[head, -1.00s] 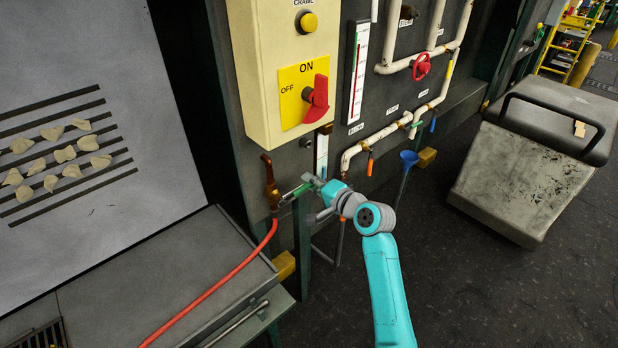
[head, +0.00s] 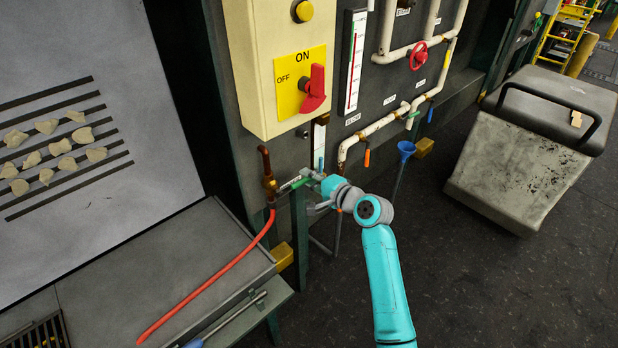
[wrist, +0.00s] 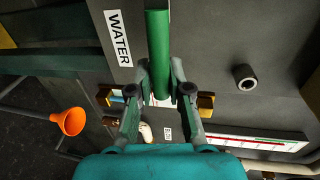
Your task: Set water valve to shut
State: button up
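The water valve is a copper-coloured fitting (head: 269,184) on an upright pipe, with a red hose below it. Its green lever handle (head: 300,183) sticks out to the right, roughly level. My gripper (head: 308,179) is at the handle's outer end. In the wrist view, the green handle (wrist: 158,55) runs between the two fingers of my gripper (wrist: 160,78), with a finger close against each side, and it appears held. Contact at the fingertips is partly hidden. A "WATER" label (wrist: 118,38) is on the dark panel beside the handle.
A cream box with a red ON/OFF switch (head: 314,88) hangs above the valve. The red hose (head: 205,284) crosses the bench at lower left. Floor at right is open up to a grey bin (head: 520,172).

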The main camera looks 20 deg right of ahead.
jog(key=o, duration=0.3)
jog(key=shift+f, duration=0.1)
jog(key=v, duration=1.2)
jog(key=s+a+f+n+g+h, duration=0.1)
jog(key=s+a+f+n+h, duration=0.2)
jog(key=s+f, duration=0.65)
jog(key=s+a+f+n+h, duration=0.15)
jog(key=s+a+f, duration=0.4)
jog(key=s, duration=0.65)
jog(key=s+a+r+n, duration=0.1)
jog(key=s+r+n, duration=0.2)
jog(key=s, duration=0.5)
jog(key=s+a+r+n, duration=0.1)
jog(key=s+n, duration=0.3)
jog(key=s, duration=0.4)
jog(key=s+a+r+n, duration=0.2)
jog(key=s+r+n, duration=0.1)
jog(key=s, duration=0.5)
jog(key=shift+r+t, duration=0.4)
jog(key=shift+r, duration=0.4)
